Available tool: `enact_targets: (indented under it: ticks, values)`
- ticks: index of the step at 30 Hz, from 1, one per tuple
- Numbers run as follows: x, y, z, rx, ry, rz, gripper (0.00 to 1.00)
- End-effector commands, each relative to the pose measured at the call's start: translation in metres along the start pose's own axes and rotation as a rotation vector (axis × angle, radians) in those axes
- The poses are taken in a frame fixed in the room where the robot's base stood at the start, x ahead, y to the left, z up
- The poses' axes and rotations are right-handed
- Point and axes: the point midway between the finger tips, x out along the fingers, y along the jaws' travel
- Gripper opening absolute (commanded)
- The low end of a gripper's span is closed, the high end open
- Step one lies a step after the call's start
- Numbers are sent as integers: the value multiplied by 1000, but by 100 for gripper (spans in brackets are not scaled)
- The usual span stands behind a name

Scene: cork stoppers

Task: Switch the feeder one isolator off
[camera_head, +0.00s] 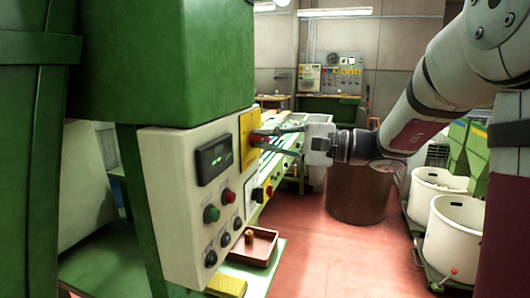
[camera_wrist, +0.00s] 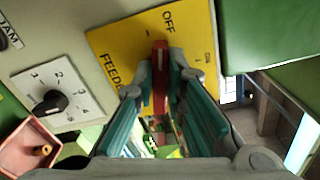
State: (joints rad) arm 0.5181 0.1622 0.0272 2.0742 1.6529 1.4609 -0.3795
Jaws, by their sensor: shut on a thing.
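The feeder isolator is a yellow plate (camera_head: 247,137) with a red handle (camera_head: 258,139) on the pale control panel's right side. In the wrist view the plate (camera_wrist: 112,48) reads "OFF" near the top and part of "FEEDER" at the lower left; the feeder number is hidden. The red handle (camera_wrist: 159,50) stands upright in that picture, its upper end just below and left of "OFF". My gripper (camera_wrist: 163,82) is shut on the red handle, one finger on each side. In the head view my gripper (camera_head: 264,140) reaches the handle from the right.
The pale panel (camera_head: 165,180) carries a display (camera_head: 214,158), a green button (camera_head: 211,214), a red button (camera_head: 229,196) and several black knobs. A brown tray (camera_head: 262,236) holds a cork below. Red floor (camera_head: 330,255) is clear.

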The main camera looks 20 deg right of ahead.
Motion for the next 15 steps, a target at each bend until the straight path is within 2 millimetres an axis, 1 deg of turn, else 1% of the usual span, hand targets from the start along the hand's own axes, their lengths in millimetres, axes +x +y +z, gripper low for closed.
enact_targets:
  ticks: [1,6,15]
  values:
    - [1,5,-3,-38,1,1,0]
    - [1,6,-3,-154,1,3,0]
    - [0,5,-2,-274,1,3,0]
